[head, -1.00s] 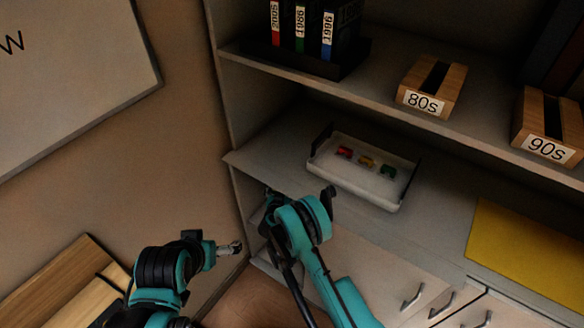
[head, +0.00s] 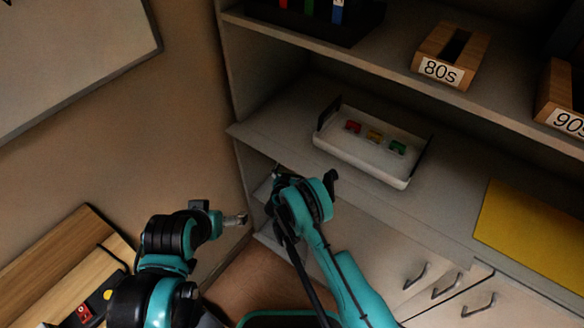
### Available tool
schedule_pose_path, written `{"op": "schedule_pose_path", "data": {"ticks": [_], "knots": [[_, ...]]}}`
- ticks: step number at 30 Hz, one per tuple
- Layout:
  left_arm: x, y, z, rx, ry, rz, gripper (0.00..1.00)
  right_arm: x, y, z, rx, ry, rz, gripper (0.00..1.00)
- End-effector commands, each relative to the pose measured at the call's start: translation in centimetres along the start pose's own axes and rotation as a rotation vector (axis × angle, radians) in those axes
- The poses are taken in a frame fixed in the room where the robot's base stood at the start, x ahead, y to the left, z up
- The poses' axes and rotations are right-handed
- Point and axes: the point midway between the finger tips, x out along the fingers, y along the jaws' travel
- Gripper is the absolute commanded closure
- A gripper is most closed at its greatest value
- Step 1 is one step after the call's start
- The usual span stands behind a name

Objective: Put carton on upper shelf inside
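The upper shelf (head: 385,72) of the grey cabinet runs across the top right and holds wooden holders and dark binders. I cannot make out a carton in the head view. My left gripper (head: 236,220) is at the lower left, in front of the cabinet's left side and away from the shelves. Its fingers are small here, and I see nothing in them. My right gripper (head: 305,178) is in front of the middle shelf's front edge, below and left of the tray. My own wrist partly hides it, so its opening is unclear.
A white tray (head: 365,164) with small red, yellow and green pieces lies on the middle shelf. Wooden holders marked 80s (head: 466,54) and 90s (head: 556,88) stand above. A yellow sheet (head: 530,226) lies right of the tray. A wooden surface (head: 55,262) is at lower left.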

Motion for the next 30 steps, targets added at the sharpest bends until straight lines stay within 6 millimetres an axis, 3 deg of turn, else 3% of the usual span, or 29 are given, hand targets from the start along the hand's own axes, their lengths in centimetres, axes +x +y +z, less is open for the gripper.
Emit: {"op": "schedule_pose_path", "data": {"ticks": [8, 9, 21, 30], "knots": [[0.0, 0.0, 0.0, 0.000, 0.000, 0.000, 0.00, 0.0, 0.0, 0.1, 0.000, 0.000, 0.000, 0.62], [0.0, 0.0, 0.0, 0.000, 0.000, 0.000, 0.00, 0.0, 0.0, 0.1, 0.000, 0.000, 0.000, 0.00], [0.0, 0.0, 0.0, 0.000, 0.000, 0.000, 0.00, -0.1, 0.0, -0.3, 0.000, 0.000, 0.000, 0.00], [0.0, 0.0, 0.0, 0.000, 0.000, 0.000, 0.00, -1.9, 0.0, -5.1, 0.000, 0.000, 0.000, 0.00]]}}
